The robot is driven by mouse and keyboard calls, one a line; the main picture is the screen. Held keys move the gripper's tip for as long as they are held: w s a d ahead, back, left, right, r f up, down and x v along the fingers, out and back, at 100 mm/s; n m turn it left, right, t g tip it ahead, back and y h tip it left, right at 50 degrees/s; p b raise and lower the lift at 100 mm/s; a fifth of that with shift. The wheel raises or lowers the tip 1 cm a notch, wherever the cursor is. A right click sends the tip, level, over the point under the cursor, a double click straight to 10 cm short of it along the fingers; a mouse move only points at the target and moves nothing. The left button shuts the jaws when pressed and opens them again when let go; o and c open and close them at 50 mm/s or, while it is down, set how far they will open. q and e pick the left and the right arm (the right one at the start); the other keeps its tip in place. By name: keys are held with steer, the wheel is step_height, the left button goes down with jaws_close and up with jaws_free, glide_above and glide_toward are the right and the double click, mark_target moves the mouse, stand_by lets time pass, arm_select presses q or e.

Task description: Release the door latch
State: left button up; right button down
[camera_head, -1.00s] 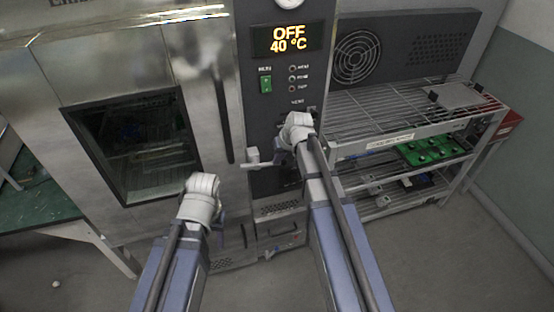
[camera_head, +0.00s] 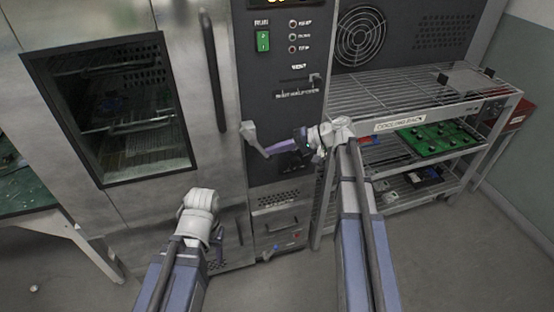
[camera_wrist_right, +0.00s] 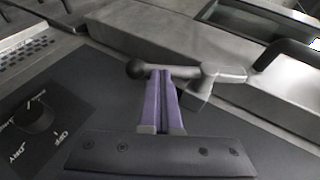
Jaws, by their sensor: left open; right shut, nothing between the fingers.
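The door latch (camera_head: 252,137) is a grey lever at the right edge of the steel oven door, slanting down to the right in the head view. In the right wrist view the latch (camera_wrist_right: 228,75) ends in a dark ball knob to the left. My right gripper (camera_head: 270,149) is at the lever's knob end, its purple fingers shut together with nothing between them. In the right wrist view the fingertips (camera_wrist_right: 160,74) overlap the lever close to the knob; contact is not certain. My left gripper (camera_head: 218,243) is open and low in front of the door, largely hidden behind its wrist.
The oven door has a dark window (camera_head: 115,110) and a long vertical handle (camera_head: 214,75). A control panel (camera_head: 290,70) with a green switch stands right of it. A wire cooling rack (camera_head: 400,95) holding a green board (camera_head: 437,140) is close to my right arm.

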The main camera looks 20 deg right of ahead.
mark_target(266, 157)
steer(key=f+y+b, duration=0.1)
steer(key=b, duration=0.1)
steer(key=a+f+y+b, duration=0.1)
steer(key=b, duration=0.2)
steer(key=shift+a+f+m, duration=0.1)
steer(key=shift+f+m, duration=0.1)
steer(key=shift+m, duration=0.2)
steer(key=shift+a+r+t+y, duration=0.15)
steer(key=shift+a+t+y, duration=0.15)
steer(key=shift+a, duration=0.05)
arm_select(q)
step_height(266, 157, down, 8)
steer(key=shift+r+b, duration=0.25)
steer(key=shift+b, duration=0.1)
arm_select(e)
steer(key=shift+s+a+f, duration=0.1)
steer(key=shift+a+f, duration=0.15)
steer(key=shift+a, duration=0.3)
arm_select(q)
steer(key=shift+d, duration=0.15)
